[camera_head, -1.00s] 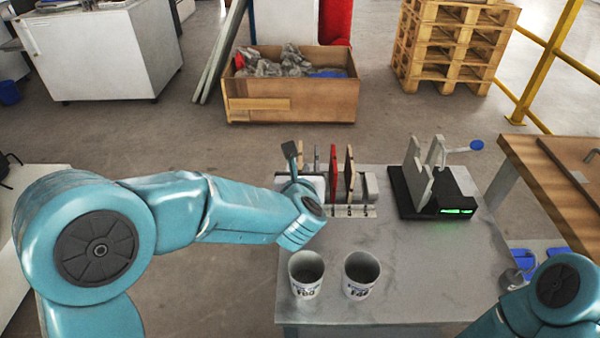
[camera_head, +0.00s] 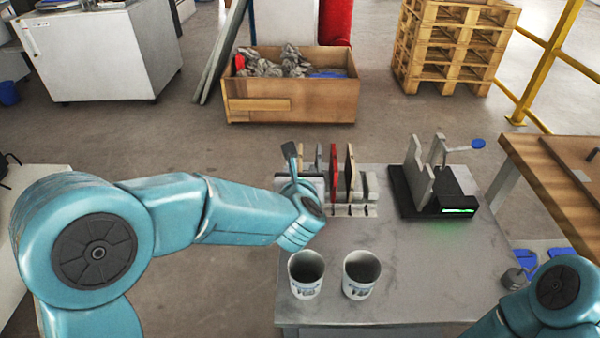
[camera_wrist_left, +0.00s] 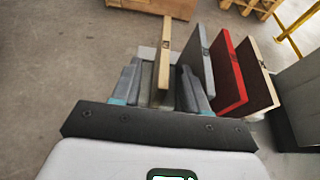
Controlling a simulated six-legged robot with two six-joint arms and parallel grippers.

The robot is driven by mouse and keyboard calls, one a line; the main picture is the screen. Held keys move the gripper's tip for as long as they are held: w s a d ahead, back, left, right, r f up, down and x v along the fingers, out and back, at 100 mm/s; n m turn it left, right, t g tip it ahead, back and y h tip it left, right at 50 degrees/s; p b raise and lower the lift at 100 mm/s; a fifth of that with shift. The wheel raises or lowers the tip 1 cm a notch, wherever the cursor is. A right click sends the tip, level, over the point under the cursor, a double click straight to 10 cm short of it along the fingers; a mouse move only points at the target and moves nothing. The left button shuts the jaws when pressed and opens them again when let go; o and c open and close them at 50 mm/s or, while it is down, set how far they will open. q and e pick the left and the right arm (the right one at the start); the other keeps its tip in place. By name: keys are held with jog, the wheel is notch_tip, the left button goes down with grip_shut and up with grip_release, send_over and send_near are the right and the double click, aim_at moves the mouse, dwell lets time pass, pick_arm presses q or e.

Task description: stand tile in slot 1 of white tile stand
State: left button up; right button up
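The white tile stand (camera_head: 369,190) sits at the back left of the grey table, partly hidden by my left wrist. A tile with a pale wood-coloured edge (camera_wrist_left: 163,58) stands upright at the stand's left end. My left gripper (camera_head: 297,155) is over that end. In the left wrist view its fingers (camera_wrist_left: 160,88) straddle this tile, with a visible gap on each side. Whether the tile is fully seated in its slot is hard to see. A grey tile (camera_wrist_left: 198,62), a red tile (camera_wrist_left: 229,75) and a tan-edged dark tile (camera_wrist_left: 256,75) stand to its right. My right gripper is out of frame.
A black device with upright grey plates (camera_head: 421,183) and a lit green strip stands right of the stand. A wooden bench (camera_head: 555,170) is at right.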

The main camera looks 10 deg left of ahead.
pick_arm(q)
jog(key=p+v, duration=0.3)
jog(key=v, duration=1.3)
jog(key=shift+s+r, duration=0.15)
jog(key=shift+r, duration=0.05)
jog(key=shift+d, duration=0.1)
